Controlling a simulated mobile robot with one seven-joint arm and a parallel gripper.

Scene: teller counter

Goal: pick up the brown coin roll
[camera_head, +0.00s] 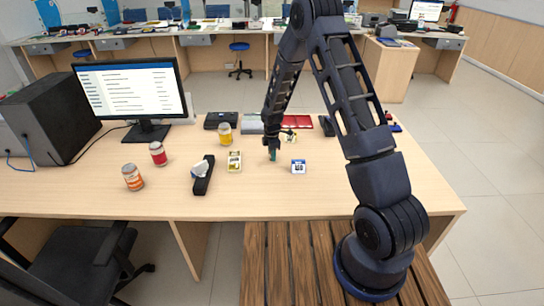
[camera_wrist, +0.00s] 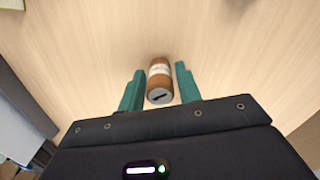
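The brown coin roll (camera_wrist: 160,78) shows in the wrist view. It is brown with a pale band, and its light end with a dark mark faces my palm. My gripper (camera_wrist: 159,71) is open, with one teal finger on each side of the roll and a narrow gap visible on both sides. In the head view my gripper (camera_head: 272,155) points down low over the desk (camera_head: 270,195). The coin roll cannot be made out there; the fingers seem to hide it.
A small blue-and-white box (camera_head: 298,167) lies just right of my gripper. A yellow-and-white packet (camera_head: 234,161), a black holder (camera_head: 204,177) and several jars, including a yellow one (camera_head: 225,134), stand to the left. A monitor (camera_head: 130,90) is farther left. The desk's front strip is clear.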

